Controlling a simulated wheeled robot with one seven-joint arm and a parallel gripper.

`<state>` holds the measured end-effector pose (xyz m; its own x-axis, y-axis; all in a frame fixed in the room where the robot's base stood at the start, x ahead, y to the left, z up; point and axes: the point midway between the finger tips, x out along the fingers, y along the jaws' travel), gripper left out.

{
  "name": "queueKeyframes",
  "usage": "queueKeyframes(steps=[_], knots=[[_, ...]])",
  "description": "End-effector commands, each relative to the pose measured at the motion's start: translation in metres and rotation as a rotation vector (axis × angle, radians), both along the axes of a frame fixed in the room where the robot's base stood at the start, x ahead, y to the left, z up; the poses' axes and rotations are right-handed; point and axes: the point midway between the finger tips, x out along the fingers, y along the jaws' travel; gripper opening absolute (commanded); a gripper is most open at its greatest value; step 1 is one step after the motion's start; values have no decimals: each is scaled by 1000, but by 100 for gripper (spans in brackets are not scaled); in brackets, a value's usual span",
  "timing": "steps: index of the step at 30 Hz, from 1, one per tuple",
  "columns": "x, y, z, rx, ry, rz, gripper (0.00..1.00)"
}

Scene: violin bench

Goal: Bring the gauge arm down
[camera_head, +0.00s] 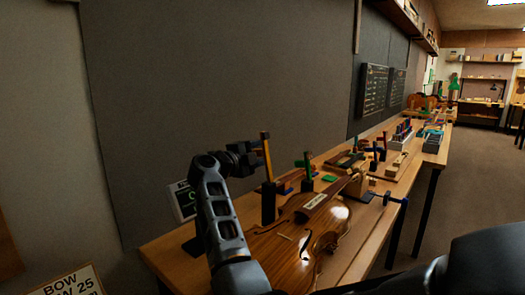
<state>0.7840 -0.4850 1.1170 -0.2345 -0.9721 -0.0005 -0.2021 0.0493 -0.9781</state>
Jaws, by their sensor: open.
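A gauge with an upright amber arm (267,158) and a dark tip rises from a black post (269,203) beside the violin (305,240). My gripper (256,157) is at the left of this arm, close to its upper half. The jaws are open; they are small and dark here, and I cannot tell whether they touch the arm or stand around it. A second upright piece, green on a dark base (308,172), stands behind and to the right. I cannot tell for sure which piece is the gauge arm.
The violin lies on the wooden bench (165,248). A display panel (184,201) stands behind my arm at the left. A grey wall (220,70) stands close behind. Floor is clear at the right.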

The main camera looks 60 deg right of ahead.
Motion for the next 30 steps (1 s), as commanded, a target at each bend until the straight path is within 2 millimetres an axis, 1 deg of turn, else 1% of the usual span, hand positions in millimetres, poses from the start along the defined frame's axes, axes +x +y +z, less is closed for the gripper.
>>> queueKeyframes(steps=[1, 4, 13, 14, 27, 29, 30], knots=[[-1, -5, 1, 0, 0, 0, 51], [-3, -11, 0, 0, 0, 0, 51], [-3, -13, 0, 0, 0, 1, 51], [-3, -13, 0, 0, 0, 1, 49], [-3, -13, 0, 0, 0, 1, 7], [-3, -13, 0, 0, 0, 1, 1], [-3, -13, 0, 0, 0, 1, 0]])
